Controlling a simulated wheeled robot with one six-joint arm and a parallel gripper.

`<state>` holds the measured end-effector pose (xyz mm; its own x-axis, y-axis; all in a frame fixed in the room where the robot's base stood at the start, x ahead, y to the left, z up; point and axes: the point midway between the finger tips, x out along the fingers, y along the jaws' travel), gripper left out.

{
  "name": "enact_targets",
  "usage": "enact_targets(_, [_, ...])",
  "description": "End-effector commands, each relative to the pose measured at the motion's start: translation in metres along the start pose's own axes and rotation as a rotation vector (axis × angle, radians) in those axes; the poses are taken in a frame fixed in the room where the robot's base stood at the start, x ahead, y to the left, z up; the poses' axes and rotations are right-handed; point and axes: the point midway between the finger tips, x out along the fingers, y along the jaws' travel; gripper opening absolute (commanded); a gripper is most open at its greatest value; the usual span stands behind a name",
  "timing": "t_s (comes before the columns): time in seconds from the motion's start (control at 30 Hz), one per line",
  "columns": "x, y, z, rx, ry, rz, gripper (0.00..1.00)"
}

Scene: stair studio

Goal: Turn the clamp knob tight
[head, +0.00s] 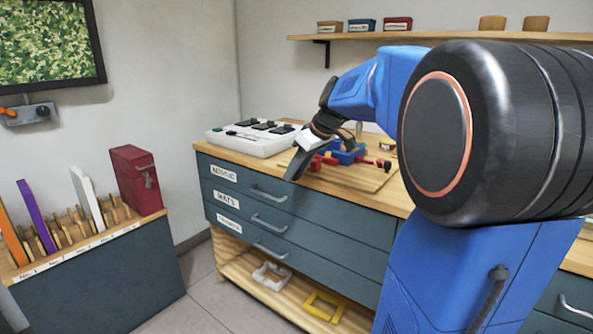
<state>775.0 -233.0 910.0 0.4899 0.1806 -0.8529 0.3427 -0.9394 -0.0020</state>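A small blue and red clamp-like device (350,154) sits on a wooden board (362,180) on top of the dark teal drawer cabinet. Red parts show at its left and right ends; a small red piece (383,163) at the right may be the knob, but it is too small to be sure. My gripper (302,165) hangs at the left front of the device, with a dark finger pointing down near the board's left edge. My gripper and wrist hide part of the device. I cannot tell whether the fingers touch anything or how far apart they are.
A white box with dark pads (250,142) stands left of the board. A wall shelf (440,38) holds small boxes. A lower cabinet with a slotted rack (85,235) and a dark red case (136,180) is at left. Grey floor (200,300) lies between the cabinets.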

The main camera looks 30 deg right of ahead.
Motion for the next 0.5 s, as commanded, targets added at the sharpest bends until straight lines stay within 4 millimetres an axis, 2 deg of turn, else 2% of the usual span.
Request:
enact_targets(0.27, [-0.006, 0.001, -0.001, 0.0, 0.002, 0.003, 0.38])
enact_targets(0.37, [-0.018, 0.001, 0.0, 0.0, 0.002, 0.004, 0.38])
enact_targets(0.5, [-0.044, 0.002, -0.001, 0.001, 0.003, 0.006, 0.38])
